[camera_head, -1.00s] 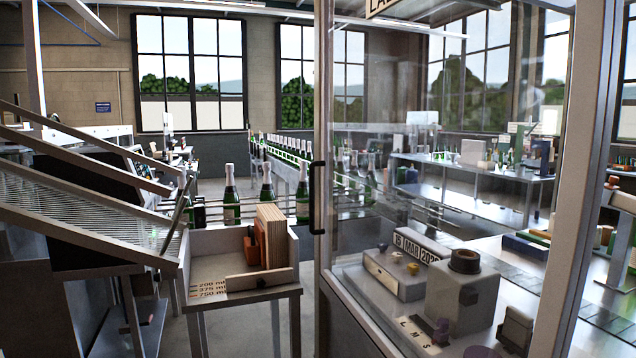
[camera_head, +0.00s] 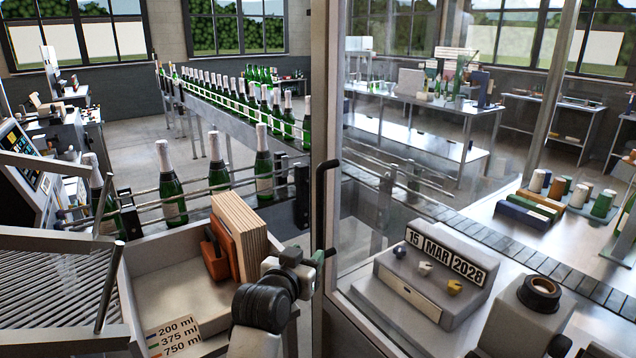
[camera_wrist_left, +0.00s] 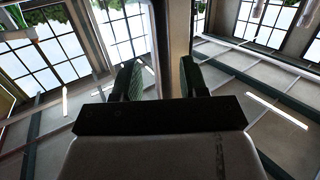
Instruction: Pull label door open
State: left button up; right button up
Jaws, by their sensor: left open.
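The label door is a glass panel in a pale metal frame (camera_head: 326,90), standing upright in the middle of the head view. A black bar handle (camera_head: 320,195) runs down its left edge. My left gripper (camera_head: 316,260) is open at the lower part of the handle, close to the frame. I cannot tell whether it touches the handle. In the left wrist view the two fingers (camera_wrist_left: 160,78) stand apart, with the door frame (camera_wrist_left: 174,40) rising between them. My right gripper is not in view.
A date block (camera_head: 445,253) and a dark-topped machine (camera_head: 535,310) sit behind the glass. Green bottles (camera_head: 264,165) line the conveyor behind.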

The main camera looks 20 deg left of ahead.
pick_arm(q)
jog(key=t, duration=0.2)
send_near(319, 202)
jog(key=w+p, duration=0.1)
jog(key=w, duration=0.2)
jog(key=w+p, duration=0.1)
jog(key=w, duration=0.2)
jog(key=w+d+p, duration=0.1)
jog(key=w, duration=0.2)
jog(key=shift+w+r+p, duration=0.35)
jog(key=shift+p, duration=0.05)
jog(key=shift+w+a+f, duration=0.1)
jog(key=shift+w+f, duration=0.05)
jog(key=shift+w, duration=0.5)
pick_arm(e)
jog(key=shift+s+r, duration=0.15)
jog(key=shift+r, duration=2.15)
pick_arm(q)
jog(key=shift+c, duration=0.3)
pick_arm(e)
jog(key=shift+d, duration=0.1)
pick_arm(q)
grip_shut()
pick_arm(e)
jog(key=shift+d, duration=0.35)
